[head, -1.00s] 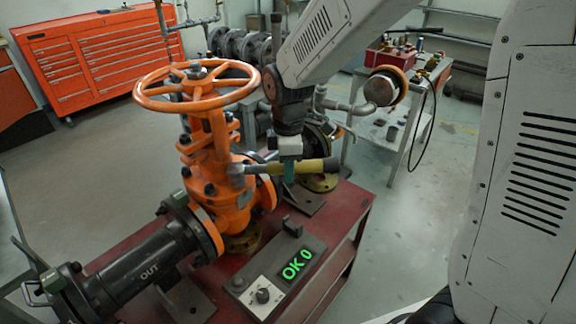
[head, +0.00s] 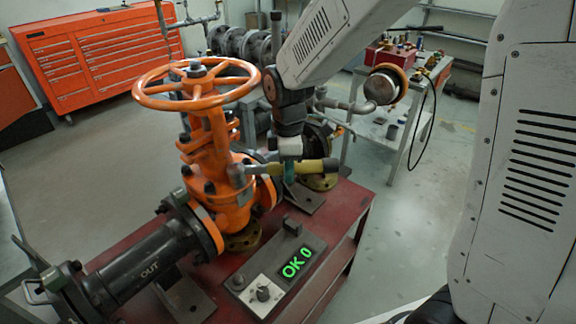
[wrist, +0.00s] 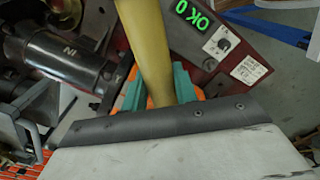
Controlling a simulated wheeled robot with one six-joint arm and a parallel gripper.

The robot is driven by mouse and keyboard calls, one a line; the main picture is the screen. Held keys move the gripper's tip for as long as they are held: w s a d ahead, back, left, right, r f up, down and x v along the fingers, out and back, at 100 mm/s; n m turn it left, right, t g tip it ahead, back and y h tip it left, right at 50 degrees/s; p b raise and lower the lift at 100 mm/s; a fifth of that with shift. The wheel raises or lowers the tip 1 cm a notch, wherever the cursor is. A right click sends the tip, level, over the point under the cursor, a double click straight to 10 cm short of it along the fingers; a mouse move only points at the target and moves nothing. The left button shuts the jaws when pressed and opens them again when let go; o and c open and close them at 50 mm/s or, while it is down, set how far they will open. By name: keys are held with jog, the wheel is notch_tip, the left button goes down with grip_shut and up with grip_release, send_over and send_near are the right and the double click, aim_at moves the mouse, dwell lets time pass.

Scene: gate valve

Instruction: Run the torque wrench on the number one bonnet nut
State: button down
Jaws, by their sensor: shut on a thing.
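The torque wrench (head: 262,168) has a yellow handle with a dark end and a grey head. My gripper (head: 289,173) is shut on the handle, its teal fingers on either side of it. The wrench lies nearly level, with its head (head: 237,174) at the bonnet flange of the orange gate valve (head: 205,150). I cannot tell whether the head sits on a nut or which nut is number one. A dark bonnet nut (head: 210,188) shows on the flange, left of the head. In the wrist view the yellow handle (wrist: 150,45) runs up between the fingers; the head is not visible.
The orange handwheel (head: 197,84) stands above the flange, left of my arm. A control box (head: 262,290) with a knob and a green "OK 0" display (head: 297,263) sits on the red bench (head: 345,215). A black pipe marked OUT (head: 140,272) extends front left.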

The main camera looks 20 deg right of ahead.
jog(key=shift+f, duration=0.3)
dwell(1.0)
jog(key=shift+r, duration=0.4)
dwell(1.2)
